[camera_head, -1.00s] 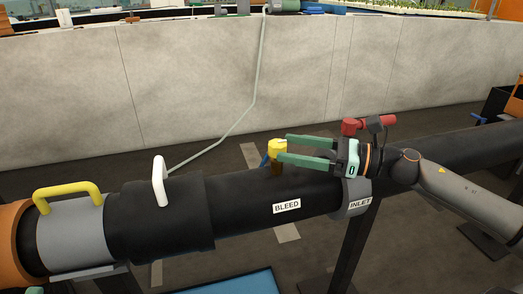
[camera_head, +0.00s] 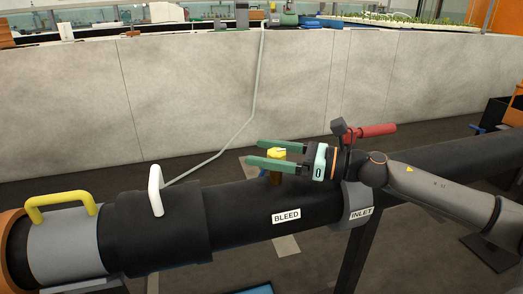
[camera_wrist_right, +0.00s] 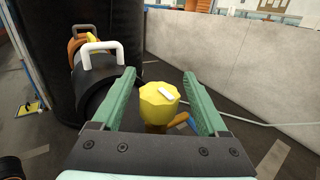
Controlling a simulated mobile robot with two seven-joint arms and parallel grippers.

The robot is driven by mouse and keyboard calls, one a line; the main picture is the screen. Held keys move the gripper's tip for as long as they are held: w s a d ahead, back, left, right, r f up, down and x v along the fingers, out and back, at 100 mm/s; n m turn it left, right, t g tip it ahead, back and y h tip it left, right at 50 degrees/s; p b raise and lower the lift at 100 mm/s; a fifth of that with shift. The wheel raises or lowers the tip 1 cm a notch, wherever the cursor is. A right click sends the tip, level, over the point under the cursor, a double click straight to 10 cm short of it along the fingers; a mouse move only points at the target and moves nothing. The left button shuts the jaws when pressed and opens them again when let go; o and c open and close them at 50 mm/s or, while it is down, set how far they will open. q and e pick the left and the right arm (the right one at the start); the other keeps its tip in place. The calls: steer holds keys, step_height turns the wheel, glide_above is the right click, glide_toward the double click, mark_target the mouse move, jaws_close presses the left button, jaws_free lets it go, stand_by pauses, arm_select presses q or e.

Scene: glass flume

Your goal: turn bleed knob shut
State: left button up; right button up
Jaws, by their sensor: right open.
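The yellow bleed knob (camera_head: 277,153) stands behind the black pipe (camera_head: 240,212), near the white BLEED label (camera_head: 286,215). My right gripper (camera_head: 254,152) is open, and its green fingers extend past the knob on both sides. In the right wrist view the faceted knob (camera_wrist_right: 158,103) has a white mark on its top and sits between the open fingers (camera_wrist_right: 158,75). Gaps show on both sides of it. The near finger hides the knob's lower part in the head view. My left gripper is not in view.
A grey collar labelled INLET (camera_head: 358,205) and a red handle (camera_head: 370,131) are close to my right wrist. White (camera_head: 155,190) and yellow (camera_head: 60,203) handles stand on the pipe to the left. A pale hose (camera_head: 222,150) runs along a concrete wall (camera_head: 190,95).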

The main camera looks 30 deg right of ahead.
steer(key=shift+w+a, duration=0.25)
steer(key=shift+c, duration=0.3)
jaws_close()
stand_by(0.5)
